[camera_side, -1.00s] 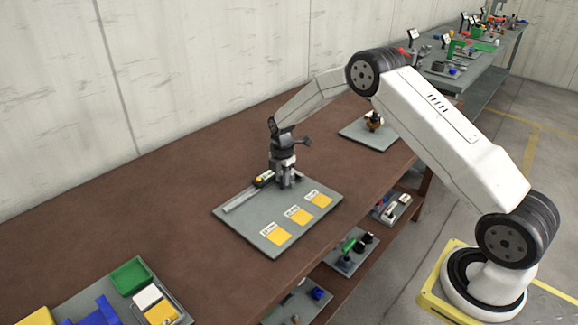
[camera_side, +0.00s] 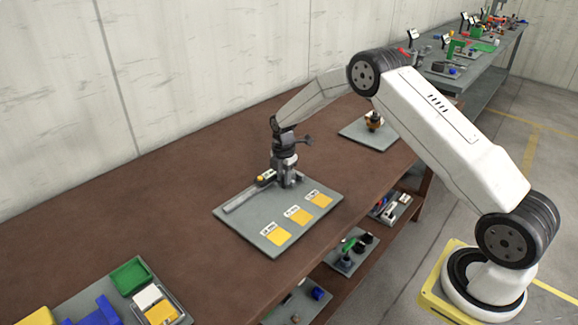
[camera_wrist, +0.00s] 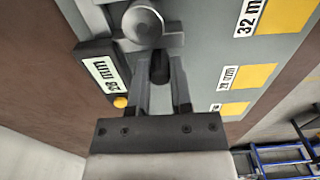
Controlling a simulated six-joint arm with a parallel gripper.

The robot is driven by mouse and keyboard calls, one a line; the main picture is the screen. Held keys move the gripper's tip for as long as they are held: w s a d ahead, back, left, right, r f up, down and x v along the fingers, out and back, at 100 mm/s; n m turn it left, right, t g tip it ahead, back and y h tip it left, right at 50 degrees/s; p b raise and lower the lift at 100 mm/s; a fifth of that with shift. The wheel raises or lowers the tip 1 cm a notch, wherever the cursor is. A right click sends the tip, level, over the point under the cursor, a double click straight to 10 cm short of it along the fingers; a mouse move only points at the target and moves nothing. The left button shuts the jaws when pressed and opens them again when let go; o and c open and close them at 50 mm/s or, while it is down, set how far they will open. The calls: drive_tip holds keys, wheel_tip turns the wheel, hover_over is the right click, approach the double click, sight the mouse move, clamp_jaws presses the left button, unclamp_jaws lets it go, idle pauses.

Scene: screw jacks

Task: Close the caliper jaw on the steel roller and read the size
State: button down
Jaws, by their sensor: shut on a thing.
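The caliper lies on a grey board, its long steel beam (camera_side: 243,197) running toward the lower left in the side view. My gripper (camera_wrist: 160,62) is shut on the dark knob (camera_wrist: 160,70) of the caliper's sliding jaw; it also shows in the side view (camera_side: 287,184), low over the board. The round steel roller (camera_wrist: 143,26) sits just beyond the knob, by the grey jaw parts; I cannot tell whether both jaws touch it. The caliper's display (camera_wrist: 102,72), upside down in the wrist view, appears to read 28 mm. My gripper hides the roller in the side view.
The grey board (camera_side: 240,232) carries yellow size pads with labels, one marked 32 mm (camera_wrist: 284,17). A second board (camera_side: 355,137) with a small orange and black item stands behind. A tray with a green bin (camera_side: 131,276) is at lower left. The brown bench between is clear.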

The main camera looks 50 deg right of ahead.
drive_tip(key=shift+d, duration=0.3)
drive_tip(key=c, duration=0.9)
unclamp_jaws()
drive_tip(key=shift+o, duration=0.9)
drive_tip(key=shift+a, duration=0.1)
drive_tip(key=shift+r, duration=0.1)
drive_tip(key=shift+a+r, duration=0.1)
drive_tip(key=shift+r, duration=3.3)
